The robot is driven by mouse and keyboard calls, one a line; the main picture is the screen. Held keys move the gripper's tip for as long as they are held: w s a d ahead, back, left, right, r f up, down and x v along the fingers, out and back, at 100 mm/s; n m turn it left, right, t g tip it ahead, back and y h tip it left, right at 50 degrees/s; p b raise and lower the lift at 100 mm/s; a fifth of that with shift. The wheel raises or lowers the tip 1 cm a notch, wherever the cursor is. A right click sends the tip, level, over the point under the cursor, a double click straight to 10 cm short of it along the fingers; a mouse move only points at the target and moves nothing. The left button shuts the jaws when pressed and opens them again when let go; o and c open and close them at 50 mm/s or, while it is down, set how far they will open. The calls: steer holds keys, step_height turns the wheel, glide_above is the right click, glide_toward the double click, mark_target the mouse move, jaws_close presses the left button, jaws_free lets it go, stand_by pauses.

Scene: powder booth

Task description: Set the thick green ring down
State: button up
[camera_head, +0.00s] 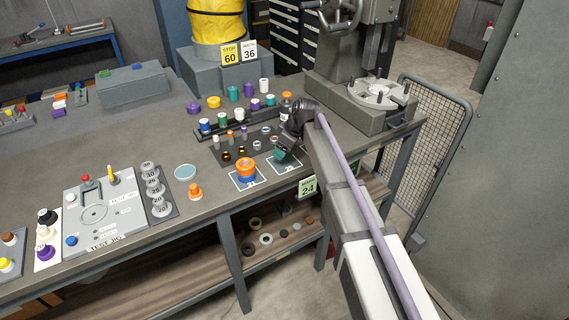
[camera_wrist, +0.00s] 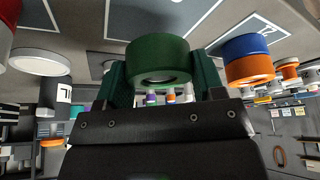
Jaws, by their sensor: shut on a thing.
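The thick green ring (camera_wrist: 158,58) is between the two dark green fingers of my gripper (camera_wrist: 160,78) in the wrist view, with its open bore facing the camera. In the head view my gripper (camera_head: 285,151) is over the right white-outlined pad (camera_head: 285,168) near the bench's front edge. The ring is mostly hidden there by the wrist. I cannot tell whether the ring touches the pad. An orange and blue ring stack (camera_head: 246,169) stands on the left outlined pad; it also shows beside the green ring in the wrist view (camera_wrist: 248,60).
A dark rack (camera_head: 240,121) with several coloured spools stands behind. A small orange knob-shaped part (camera_head: 195,190) and a pale blue disc (camera_head: 186,172) lie left of the pads. A grey test jig (camera_head: 105,212) is further left, and a machine with a round table (camera_head: 379,93) stands back right.

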mark_target(284, 162)
step_height(284, 162, down, 4)
steer(key=b, duration=0.3)
steer(key=shift+r, duration=0.35)
steer(key=shift+f, duration=0.2)
steer(key=o, duration=1.1)
steer(key=shift+r, duration=0.15)
steer(key=shift+d+r+p, duration=0.1)
steer(key=shift+r+p, duration=0.25)
steer(key=shift+p, duration=0.05)
steer(key=p+v, duration=1)
steer(key=v, duration=0.1)
steer(key=shift+d+r, duration=0.1)
steer(key=shift+d, duration=0.1)
